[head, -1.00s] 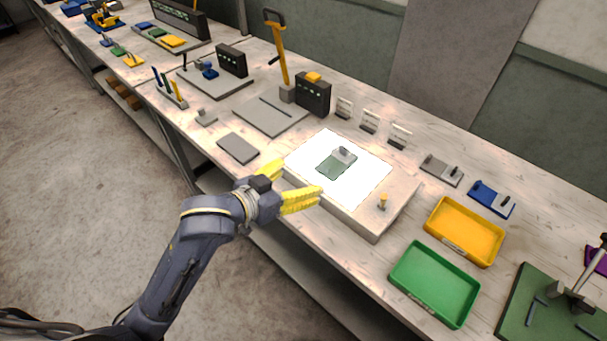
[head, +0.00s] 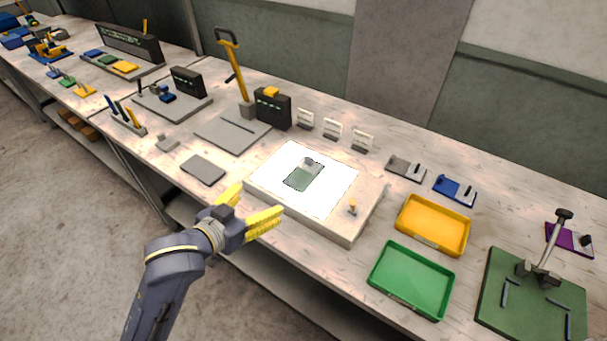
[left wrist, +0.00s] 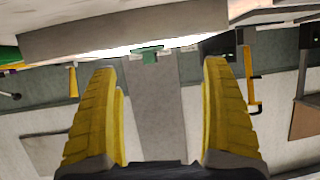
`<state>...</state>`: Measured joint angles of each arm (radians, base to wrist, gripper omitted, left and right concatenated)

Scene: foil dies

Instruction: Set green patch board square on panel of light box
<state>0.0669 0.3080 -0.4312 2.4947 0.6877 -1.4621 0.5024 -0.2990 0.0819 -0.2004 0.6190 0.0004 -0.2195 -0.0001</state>
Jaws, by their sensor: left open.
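The green patch board (head: 299,180) lies on the bright white panel (head: 325,195) of the light box (head: 341,231). A grey clip-like part (head: 313,162) sits at its back end. I cannot tell whether its edges are exactly square with the panel. The board also shows small and edge-on in the left wrist view (left wrist: 150,56). My left gripper (head: 260,199) has yellow fingers spread wide with nothing between them. It is at the front left of the light box, apart from the board. The open fingers also show in the left wrist view (left wrist: 161,68). My right gripper is out of view.
A small yellow knob (head: 352,208) stands on the light box's right end. A yellow tray (head: 433,246) and a green tray (head: 408,301) are to its right. A flat grey plate (head: 203,169) lies to its left. Small stands (head: 332,130) are behind.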

